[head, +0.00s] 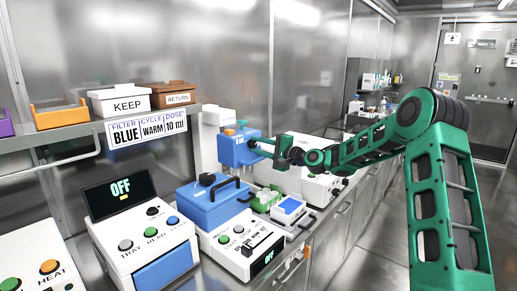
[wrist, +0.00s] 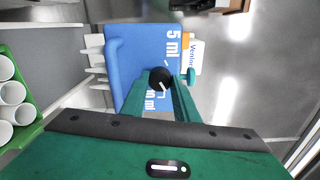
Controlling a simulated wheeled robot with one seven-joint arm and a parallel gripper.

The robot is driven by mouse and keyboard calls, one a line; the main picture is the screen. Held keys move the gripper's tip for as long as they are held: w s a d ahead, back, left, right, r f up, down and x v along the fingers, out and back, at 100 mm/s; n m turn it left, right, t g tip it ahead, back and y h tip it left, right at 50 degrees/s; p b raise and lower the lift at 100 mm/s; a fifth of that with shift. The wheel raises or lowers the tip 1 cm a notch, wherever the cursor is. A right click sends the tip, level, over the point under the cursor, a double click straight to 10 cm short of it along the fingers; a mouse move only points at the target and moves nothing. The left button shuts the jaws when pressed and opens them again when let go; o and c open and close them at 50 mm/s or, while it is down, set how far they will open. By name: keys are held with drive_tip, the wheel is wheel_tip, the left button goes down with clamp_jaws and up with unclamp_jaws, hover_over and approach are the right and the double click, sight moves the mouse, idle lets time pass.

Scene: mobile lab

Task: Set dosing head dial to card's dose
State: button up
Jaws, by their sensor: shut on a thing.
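The blue dosing head (head: 236,152) stands on the bench beyond the lidded blue box in the head view. It fills the upper middle of the wrist view (wrist: 130,62). Its round black dial (wrist: 160,77) has a white pointer mark. A "5 ml" label (wrist: 172,48) shows above the dial and a partly covered "10 ml" label below it. The exact pointer setting is hard to read. My gripper (wrist: 162,84) is shut on the dial, with green fingers around it; it also shows at the dosing head in the head view (head: 266,147). The card (head: 147,128) reads FILTER BLUE, CYCLE WARM, DOSE 10 ml.
A blue lidded box (head: 213,203) with a black handle and a machine with a screen reading OFF (head: 120,187) stand in front on the bench. A shelf holds the KEEP bin (head: 120,101) and RETURN bin (head: 174,95). The aisle at right is clear beyond my arm.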

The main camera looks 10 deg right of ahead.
drive_tip(key=shift+w+d+f, duration=0.1)
drive_tip(key=shift+d+f, duration=0.1)
drive_tip(key=shift+d, duration=0.2)
drive_tip(key=o, duration=1.1)
drive_tip(key=shift+c, duration=0.2)
drive_tip(key=shift+a, duration=0.2)
drive_tip(key=shift+r, duration=0.1)
drive_tip(key=v, duration=1)
drive_tip(key=shift+s+d, duration=0.25)
drive_tip(key=shift+s, duration=0.05)
